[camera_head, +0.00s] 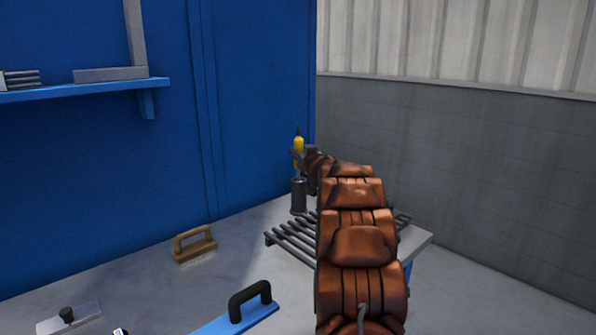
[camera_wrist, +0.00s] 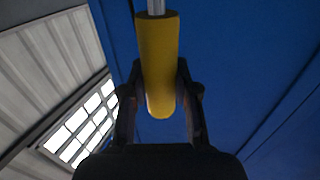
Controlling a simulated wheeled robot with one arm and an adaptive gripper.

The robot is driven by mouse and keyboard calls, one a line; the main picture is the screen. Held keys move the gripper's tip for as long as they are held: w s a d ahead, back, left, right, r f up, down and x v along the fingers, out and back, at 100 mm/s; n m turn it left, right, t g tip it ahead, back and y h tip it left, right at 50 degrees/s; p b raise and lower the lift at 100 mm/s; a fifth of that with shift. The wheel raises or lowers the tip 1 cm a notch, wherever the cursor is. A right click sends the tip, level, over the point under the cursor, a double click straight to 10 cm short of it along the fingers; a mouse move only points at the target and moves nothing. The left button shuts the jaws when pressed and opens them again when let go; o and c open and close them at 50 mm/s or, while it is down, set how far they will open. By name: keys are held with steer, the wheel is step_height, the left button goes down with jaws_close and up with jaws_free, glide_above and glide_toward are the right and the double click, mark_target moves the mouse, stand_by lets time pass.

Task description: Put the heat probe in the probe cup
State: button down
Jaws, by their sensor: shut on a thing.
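The heat probe has a yellow handle (camera_head: 299,143) and stands roughly upright in my gripper (camera_head: 297,156), with a thin dark tip above the yellow. In the wrist view, the yellow handle (camera_wrist: 158,60) lies between both fingers of my gripper (camera_wrist: 160,88), and a metal shaft runs out of the top of the picture. A dark grey cylinder, seemingly the probe cup (camera_head: 299,196), stands on the bench just below my gripper. I cannot tell whether any part of the probe is inside or touching it; its mouth is not clearly seen.
A dark slatted rack (camera_head: 290,238) lies beside the cup, partly behind my arm. A blue wall (camera_head: 260,90) rises behind.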

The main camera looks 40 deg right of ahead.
steer(key=shift+f+b, duration=0.55)
steer(key=shift+f, duration=1.35)
steer(key=shift+f, duration=0.1)
steer(key=c, duration=0.9)
jaws_free()
steer(key=shift+s, duration=0.1)
steer(key=shift+v, duration=6)
